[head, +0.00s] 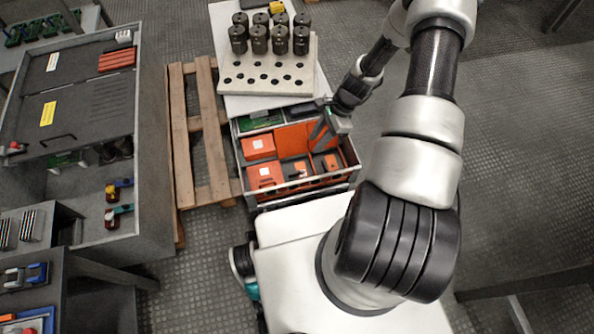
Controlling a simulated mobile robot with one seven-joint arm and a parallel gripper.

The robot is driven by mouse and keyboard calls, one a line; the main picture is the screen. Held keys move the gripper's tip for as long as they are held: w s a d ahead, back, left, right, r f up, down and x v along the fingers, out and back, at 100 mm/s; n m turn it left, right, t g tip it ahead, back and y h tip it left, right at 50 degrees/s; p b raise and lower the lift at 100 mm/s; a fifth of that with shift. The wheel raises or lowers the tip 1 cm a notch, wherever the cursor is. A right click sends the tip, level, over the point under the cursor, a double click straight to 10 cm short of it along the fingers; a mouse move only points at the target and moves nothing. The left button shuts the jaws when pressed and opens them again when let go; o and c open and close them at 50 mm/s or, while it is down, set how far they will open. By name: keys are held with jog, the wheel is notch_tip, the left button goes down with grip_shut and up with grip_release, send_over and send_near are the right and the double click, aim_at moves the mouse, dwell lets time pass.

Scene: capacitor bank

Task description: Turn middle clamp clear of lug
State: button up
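I cannot single out the middle clamp or its lug for sure at this size. In the open grey cabinet at the left, a small yellow-and-blue fitting (117,189) sits above a red-and-teal fitting (118,214); they may be clamps. Dark round parts (115,151) lie in shadow behind them. My gripper (322,122) is far to the right of the cabinet, over the back right of a crate with orange inserts (255,197). Its fingers are small and blend with the orange behind them, so their opening is unclear.
A white holed board (290,82) with several black cylinders (259,40) stands behind the crate. A wooden pallet (195,150) lies between cabinet and crate. The cabinet panel (75,110) has a handle. A lower bench (40,285) is at bottom left.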

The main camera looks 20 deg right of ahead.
aim_at(295, 173)
jog(key=b+x, duration=0.4)
jog(key=x, duration=1.4)
jog(key=shift+b, duration=0.35)
jog(key=shift+s, duration=0.1)
grip_shut()
